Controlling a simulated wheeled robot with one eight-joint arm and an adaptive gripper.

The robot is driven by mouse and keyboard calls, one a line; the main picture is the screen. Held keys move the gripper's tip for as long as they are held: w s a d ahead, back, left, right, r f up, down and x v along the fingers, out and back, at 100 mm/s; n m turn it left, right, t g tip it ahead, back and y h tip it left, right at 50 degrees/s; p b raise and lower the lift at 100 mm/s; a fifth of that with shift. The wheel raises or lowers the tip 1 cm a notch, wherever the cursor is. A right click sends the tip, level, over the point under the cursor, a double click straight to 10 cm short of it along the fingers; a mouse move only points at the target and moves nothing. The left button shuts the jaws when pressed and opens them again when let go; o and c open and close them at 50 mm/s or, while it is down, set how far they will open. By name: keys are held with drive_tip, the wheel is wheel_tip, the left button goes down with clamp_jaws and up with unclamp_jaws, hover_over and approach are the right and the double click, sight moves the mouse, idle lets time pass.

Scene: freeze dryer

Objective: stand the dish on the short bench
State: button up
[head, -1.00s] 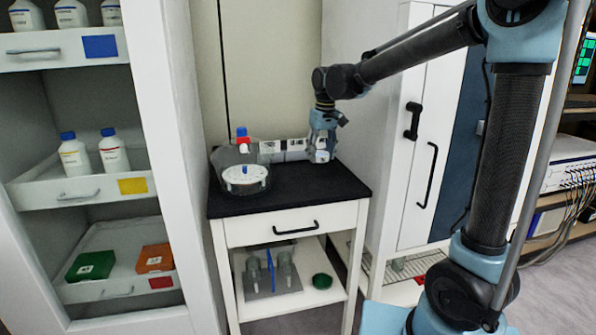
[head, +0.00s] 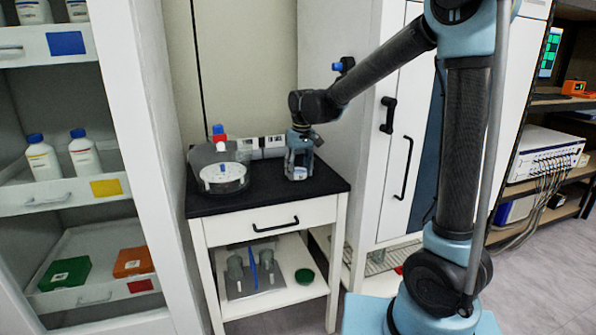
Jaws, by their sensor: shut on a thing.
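The short bench (head: 258,208) is a small white cabinet with a black top, a drawer and an open lower shelf. My gripper (head: 299,168) is low over the right back part of the black top. Its pale blue fingers are shut on a small pale, glassy thing, which I take to be the dish. The fingers hide most of it. Its lower end is at or just above the top; I cannot tell if they touch.
A clear round vessel with a white perforated plate (head: 222,172) stands on the bench's left half. White boxes (head: 262,143) are behind it. A tall white cabinet (head: 330,110) stands close on the right.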

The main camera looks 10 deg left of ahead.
sight(300, 172)
drive_tip(key=shift+f, duration=0.1)
drive_tip(key=o, duration=1.1)
drive_tip(key=shift+c, duration=0.2)
wheel_tip(300, 172, up, 12)
drive_tip(key=s+d, duration=0.1)
drive_tip(key=shift+s, duration=0.1)
